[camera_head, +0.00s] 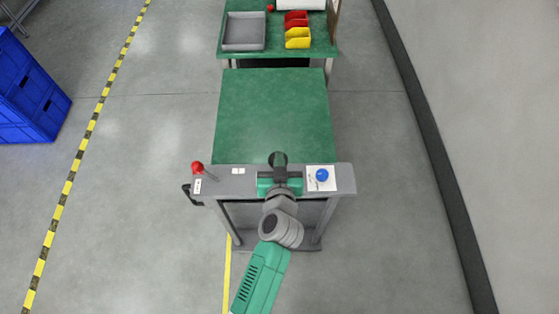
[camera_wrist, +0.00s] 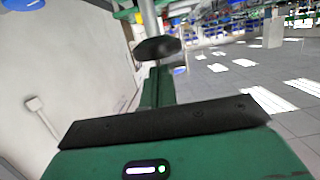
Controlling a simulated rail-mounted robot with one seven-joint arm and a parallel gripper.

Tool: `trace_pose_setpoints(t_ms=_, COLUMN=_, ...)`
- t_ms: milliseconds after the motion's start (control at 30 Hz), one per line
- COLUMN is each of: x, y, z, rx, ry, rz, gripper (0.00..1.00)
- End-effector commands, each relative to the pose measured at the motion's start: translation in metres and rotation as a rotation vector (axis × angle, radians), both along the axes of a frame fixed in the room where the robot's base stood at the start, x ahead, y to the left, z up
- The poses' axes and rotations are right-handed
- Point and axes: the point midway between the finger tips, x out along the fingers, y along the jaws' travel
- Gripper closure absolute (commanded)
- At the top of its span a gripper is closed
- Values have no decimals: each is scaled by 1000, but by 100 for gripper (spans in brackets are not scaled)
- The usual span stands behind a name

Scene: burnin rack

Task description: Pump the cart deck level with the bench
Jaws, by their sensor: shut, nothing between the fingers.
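The cart's green deck (camera_head: 270,112) lies in the middle of the head view, with a grey panel along its near end. The green bench (camera_head: 275,52) stands beyond it; I cannot tell the height difference. A red-knobbed lever (camera_head: 197,168) rises at the panel's left and a black handle (camera_head: 187,191) sticks out below it. A blue button (camera_head: 322,175) sits on a white plate at the right. My gripper (camera_head: 279,160) is shut and empty over the middle of the panel. In the wrist view a dark pad (camera_wrist: 158,47) on a pale post shows beyond the green hand; whether they touch is unclear.
The bench carries a grey tray (camera_head: 244,31), red bins (camera_head: 296,19) and yellow bins (camera_head: 298,38). A blue crate (camera_head: 32,90) stands at the far left. Floor is clear on both sides of the cart, with a wall at the right.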

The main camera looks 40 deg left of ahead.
Motion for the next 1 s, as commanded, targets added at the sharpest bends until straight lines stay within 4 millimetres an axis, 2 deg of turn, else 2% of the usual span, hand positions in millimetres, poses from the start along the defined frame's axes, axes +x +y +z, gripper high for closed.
trace_pose_setpoints(t_ms=467, x=0, y=0, z=-7, rx=1, ry=-1, rz=0, gripper=100)
trace_pose_setpoints(t_ms=567, x=0, y=-1, z=-16, rx=1, ry=-1, rz=-1, gripper=100)
trace_pose_setpoints(t_ms=900, x=0, y=-1, z=-73, rx=-2, ry=0, rz=-1, gripper=100)
trace_pose_setpoints(t_ms=1000, x=-1, y=0, z=-76, rx=-2, ry=1, rz=0, gripper=100)
